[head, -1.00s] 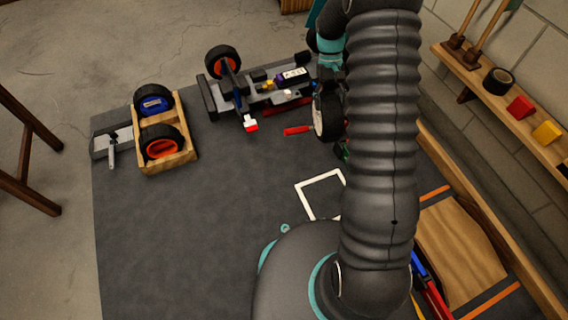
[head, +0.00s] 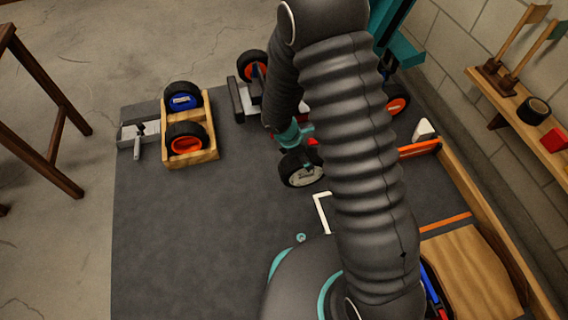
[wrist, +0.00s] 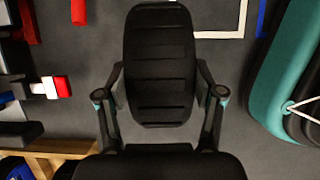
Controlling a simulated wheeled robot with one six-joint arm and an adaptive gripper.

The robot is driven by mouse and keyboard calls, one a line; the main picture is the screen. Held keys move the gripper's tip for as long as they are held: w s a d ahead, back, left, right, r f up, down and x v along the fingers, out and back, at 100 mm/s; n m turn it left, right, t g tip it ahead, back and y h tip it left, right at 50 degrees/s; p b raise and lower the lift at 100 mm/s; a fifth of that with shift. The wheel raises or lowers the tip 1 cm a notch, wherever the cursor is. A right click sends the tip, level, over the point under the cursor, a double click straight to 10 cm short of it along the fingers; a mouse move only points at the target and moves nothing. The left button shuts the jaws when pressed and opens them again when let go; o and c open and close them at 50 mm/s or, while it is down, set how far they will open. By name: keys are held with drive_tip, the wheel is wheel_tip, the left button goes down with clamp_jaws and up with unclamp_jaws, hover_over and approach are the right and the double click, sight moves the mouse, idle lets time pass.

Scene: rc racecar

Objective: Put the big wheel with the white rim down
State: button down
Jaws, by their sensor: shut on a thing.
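The big wheel with the white rim (head: 302,168) is a black tyre with a pale rim facing the head camera. It is over the dark mat, just up and left of the white outline (head: 322,212). In the wrist view the black tread of the wheel (wrist: 160,62) fills the middle, between both fingers. My gripper (wrist: 160,98) is shut on it. In the head view my arm hides most of the gripper. I cannot tell whether the wheel touches the mat. The white outline also shows in the wrist view (wrist: 243,20), beyond the wheel.
A wooden crate (head: 214,150) holds a blue-rimmed wheel (head: 183,97) and an orange-rimmed wheel (head: 186,140). The car chassis (head: 238,100) lies behind my arm, partly hidden. A wooden rail (head: 480,205) edges the mat's right side. The mat's left front (head: 190,240) is clear.

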drive_tip(key=w+a+f+b, duration=0.1)
drive_tip(key=w+a+f, duration=0.5)
drive_tip(key=f, duration=0.4)
drive_tip(key=shift+w+a, duration=0.2)
drive_tip(key=shift+w, duration=0.5)
drive_tip(key=shift+f+b, duration=0.15)
drive_tip(key=shift+b, duration=0.2)
drive_tip(key=shift+c, duration=0.8)
unclamp_jaws()
